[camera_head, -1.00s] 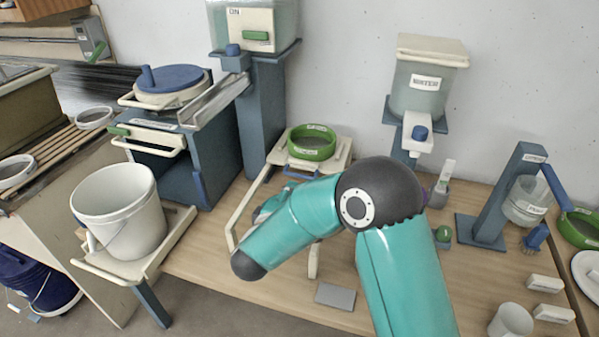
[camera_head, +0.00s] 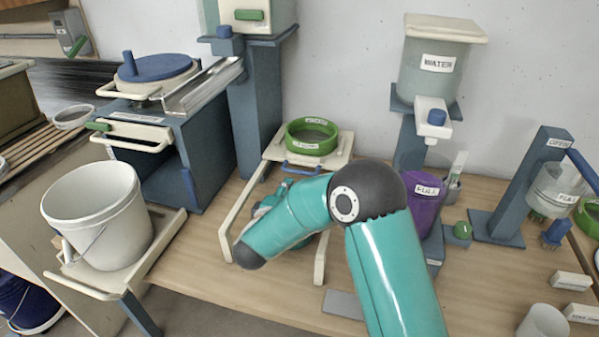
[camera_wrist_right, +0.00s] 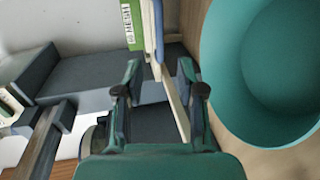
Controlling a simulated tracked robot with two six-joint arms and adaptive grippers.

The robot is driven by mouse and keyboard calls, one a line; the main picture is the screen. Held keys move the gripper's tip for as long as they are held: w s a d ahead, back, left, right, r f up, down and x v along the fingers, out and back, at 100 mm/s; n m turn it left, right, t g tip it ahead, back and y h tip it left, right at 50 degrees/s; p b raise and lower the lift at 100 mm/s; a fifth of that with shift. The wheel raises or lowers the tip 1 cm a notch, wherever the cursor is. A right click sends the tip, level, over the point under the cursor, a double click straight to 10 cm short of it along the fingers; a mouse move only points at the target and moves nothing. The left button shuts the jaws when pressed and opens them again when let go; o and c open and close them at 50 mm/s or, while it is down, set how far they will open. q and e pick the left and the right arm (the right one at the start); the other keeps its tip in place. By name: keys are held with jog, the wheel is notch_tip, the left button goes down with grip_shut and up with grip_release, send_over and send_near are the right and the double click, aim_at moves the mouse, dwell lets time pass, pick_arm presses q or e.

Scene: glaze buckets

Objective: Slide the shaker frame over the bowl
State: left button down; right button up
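The shaker frame is a cream stand (camera_head: 236,207) on the bench with a green sieve ring (camera_head: 312,138) on top and a blue handle (camera_head: 302,168) at its front. My right gripper (camera_head: 264,207) is low beside the frame, mostly hidden behind my teal forearm. In the right wrist view my right gripper (camera_wrist_right: 160,72) is open, with a cream bar (camera_wrist_right: 174,98) of the frame between its fingers; the gap shows no clear grip. My left gripper is not in view.
A purple bucket (camera_head: 427,198) stands under the water tank (camera_head: 433,70), just right of my elbow. A white bucket (camera_head: 98,215) stands on a side shelf at left. A grey plate (camera_head: 343,304) lies near the front edge. Cups and labelled blocks (camera_head: 571,281) crowd the right.

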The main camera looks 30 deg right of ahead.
aim_at(299, 173)
jog(key=p+x, duration=0.1)
jog(key=x, duration=1.1)
jog(key=shift+f, duration=0.1)
grip_shut()
jog(key=shift+s, duration=0.1)
